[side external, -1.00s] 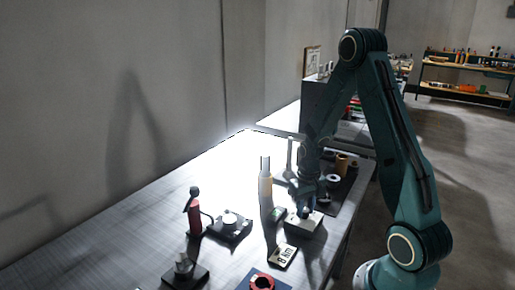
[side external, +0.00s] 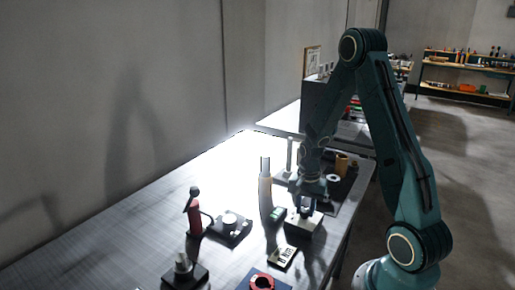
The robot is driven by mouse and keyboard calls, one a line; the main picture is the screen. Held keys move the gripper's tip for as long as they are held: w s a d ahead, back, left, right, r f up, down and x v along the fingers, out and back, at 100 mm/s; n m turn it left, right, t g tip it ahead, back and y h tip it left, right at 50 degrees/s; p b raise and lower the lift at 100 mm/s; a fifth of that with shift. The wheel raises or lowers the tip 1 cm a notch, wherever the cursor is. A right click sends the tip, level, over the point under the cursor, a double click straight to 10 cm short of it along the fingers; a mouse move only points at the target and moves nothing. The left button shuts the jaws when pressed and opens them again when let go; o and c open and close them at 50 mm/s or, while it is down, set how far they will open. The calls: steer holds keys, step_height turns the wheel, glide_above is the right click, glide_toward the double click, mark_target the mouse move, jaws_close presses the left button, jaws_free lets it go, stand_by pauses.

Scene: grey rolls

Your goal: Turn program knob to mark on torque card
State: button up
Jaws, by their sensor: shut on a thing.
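The program knob is mostly hidden between the fingers of my gripper (side external: 305,209), which points down and is shut on it.
A red-bodied tool (side external: 194,215), a dark base with a white knob (side external: 230,221) and a red ring (side external: 262,283) stand nearby. The table's left side is clear.

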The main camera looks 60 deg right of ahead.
mark_target(305, 209)
steer(key=shift+m, duration=0.4)
steer(key=o, duration=1)
steer(key=shift+c, duration=0.2)
step_height(305, 209, up, 14)
stand_by(0.4)
steer(key=shift+a, duration=0.1)
